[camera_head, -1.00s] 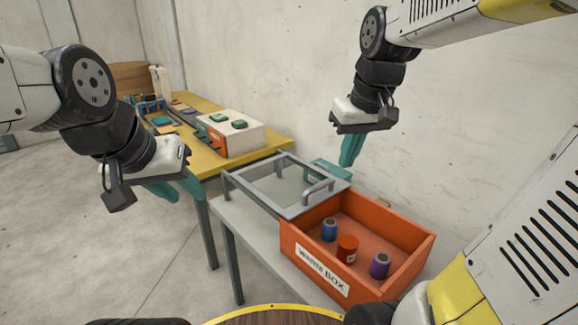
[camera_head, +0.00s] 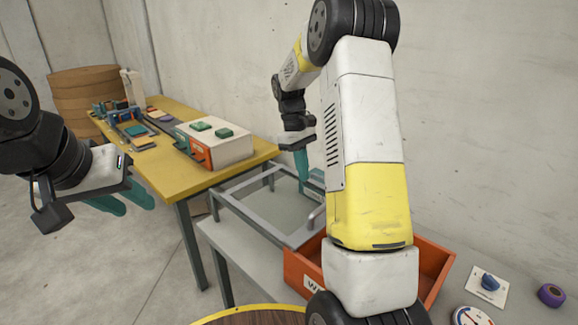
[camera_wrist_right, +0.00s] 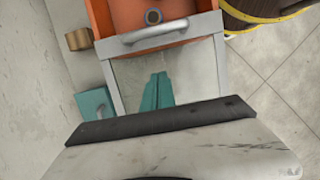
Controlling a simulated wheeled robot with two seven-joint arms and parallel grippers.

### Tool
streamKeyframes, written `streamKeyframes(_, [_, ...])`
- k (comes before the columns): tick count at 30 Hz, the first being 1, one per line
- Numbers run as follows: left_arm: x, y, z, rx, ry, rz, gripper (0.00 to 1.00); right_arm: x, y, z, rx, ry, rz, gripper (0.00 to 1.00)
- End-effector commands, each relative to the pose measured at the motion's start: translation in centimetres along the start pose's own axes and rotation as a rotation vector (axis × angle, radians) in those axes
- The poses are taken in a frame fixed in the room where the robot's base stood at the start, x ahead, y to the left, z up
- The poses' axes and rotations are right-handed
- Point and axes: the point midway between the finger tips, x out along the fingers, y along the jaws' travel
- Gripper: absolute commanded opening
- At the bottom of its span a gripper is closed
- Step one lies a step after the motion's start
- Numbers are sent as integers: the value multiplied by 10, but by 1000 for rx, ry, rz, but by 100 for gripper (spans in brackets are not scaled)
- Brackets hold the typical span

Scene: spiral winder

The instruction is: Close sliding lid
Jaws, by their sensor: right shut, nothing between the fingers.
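The sliding lid (camera_head: 262,210) is a glass pane in a grey frame with a bar handle (camera_head: 317,217). It sits on rails behind the orange box (camera_head: 300,264), which is open on top. My right arm hides much of the box in the head view. My right gripper (camera_head: 303,178) is shut and empty, with teal fingers pointing down over the lid area. The right wrist view shows the fingers (camera_wrist_right: 158,78) over the glass, with the handle (camera_wrist_right: 155,34) beyond and the box (camera_wrist_right: 97,14) past it. My left gripper (camera_head: 130,203) is open and empty, away at the left.
A yellow table (camera_head: 165,170) at the back left bears a white and orange box (camera_head: 215,143) with green parts. A wall runs close behind the lid. A teal block (camera_wrist_right: 94,103) lies beside the lid. A blue knob (camera_head: 490,282) and a purple spool (camera_head: 551,295) are at the right.

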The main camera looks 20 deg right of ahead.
Motion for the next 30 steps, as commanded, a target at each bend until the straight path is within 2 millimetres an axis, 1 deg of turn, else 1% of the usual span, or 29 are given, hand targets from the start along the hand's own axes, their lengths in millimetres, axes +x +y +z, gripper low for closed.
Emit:
streamKeyframes(1, [0,0,0,0,0,0,36,13,0,1,0,-5,-3,0])
streamKeyframes(3, [0,0,0,0,0,0,36,28,-1,1,0,-5,-3,0])
streamKeyframes(9, [0,0,0,0,0,0,36,70,-1,0,1,-3,-3,0])
streamKeyframes(10, [0,0,0,0,0,0,36,73,-1,3,2,-2,-3,0])
streamKeyframes(13, [0,0,0,0,-1,0,36,70,0,21,4,2,0,0])
streamKeyframes(15, [0,0,0,0,0,0,36,71,0,29,3,1,-1,0])
streamKeyframes(18, [0,0,0,0,0,0,36,72,0,36,1,0,-1,0])
streamKeyframes(21, [0,0,0,0,0,0,36,71,0,40,1,1,0,0])
streamKeyframes(30, [0,0,0,0,0,0,36,71,0,40,1,1,0,0])
